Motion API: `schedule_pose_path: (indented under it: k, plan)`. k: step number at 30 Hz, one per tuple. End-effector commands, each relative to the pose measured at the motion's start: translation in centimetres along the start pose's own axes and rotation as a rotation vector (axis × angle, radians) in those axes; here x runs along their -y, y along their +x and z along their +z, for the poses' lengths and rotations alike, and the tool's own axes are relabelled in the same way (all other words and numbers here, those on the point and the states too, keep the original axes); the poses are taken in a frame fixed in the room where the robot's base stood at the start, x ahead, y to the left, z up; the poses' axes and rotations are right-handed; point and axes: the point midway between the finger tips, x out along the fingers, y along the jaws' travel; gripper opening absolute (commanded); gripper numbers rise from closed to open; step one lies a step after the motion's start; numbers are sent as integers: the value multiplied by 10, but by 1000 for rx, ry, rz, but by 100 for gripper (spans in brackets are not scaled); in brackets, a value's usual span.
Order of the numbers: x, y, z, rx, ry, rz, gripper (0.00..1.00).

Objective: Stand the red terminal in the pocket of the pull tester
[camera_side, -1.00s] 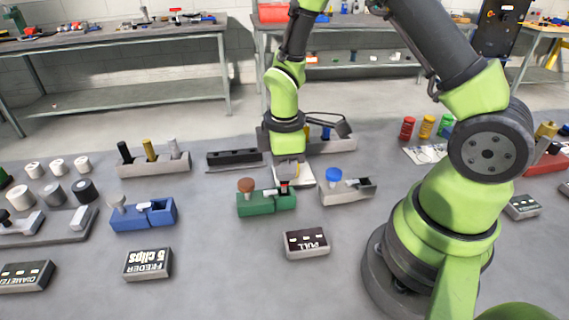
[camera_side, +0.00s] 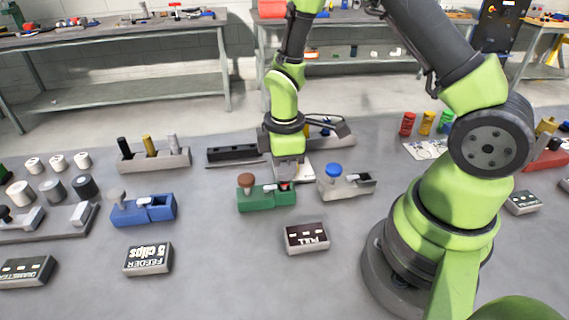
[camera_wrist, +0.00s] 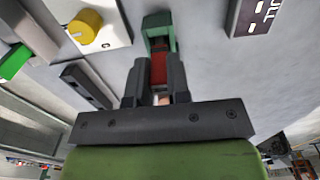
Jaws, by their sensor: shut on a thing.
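The red terminal (camera_wrist: 158,70) is between the two fingers of my gripper (camera_wrist: 155,92) in the wrist view, and the gripper is shut on it. In the side view my gripper (camera_side: 288,178) is above the right end of the green pull tester (camera_side: 262,200). A little red of the terminal (camera_side: 285,186) shows there, at the tester's top. The wrist view shows the green tester (camera_wrist: 158,22) just beyond the terminal. The pocket is hidden, and I cannot tell how deep the terminal sits in it.
A brown knob (camera_side: 245,180) rises from the tester's left end. A grey fixture with a blue knob (camera_side: 333,170) stands close on the right. The PULL label box (camera_side: 306,237) lies in front. A blue feeder (camera_side: 145,209) is left, with bare bench between.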

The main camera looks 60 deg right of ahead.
Motion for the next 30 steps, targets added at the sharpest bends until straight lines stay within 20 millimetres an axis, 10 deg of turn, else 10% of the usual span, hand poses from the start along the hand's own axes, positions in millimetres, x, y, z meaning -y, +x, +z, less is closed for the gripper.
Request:
schedule_pose_path:
  k: [25,26,30]
  plan:
    - [0,5,0,0,0,0,0]
    - [0,5,0,0,0,0,22]
    - [0,5,0,0,-1,0,47]
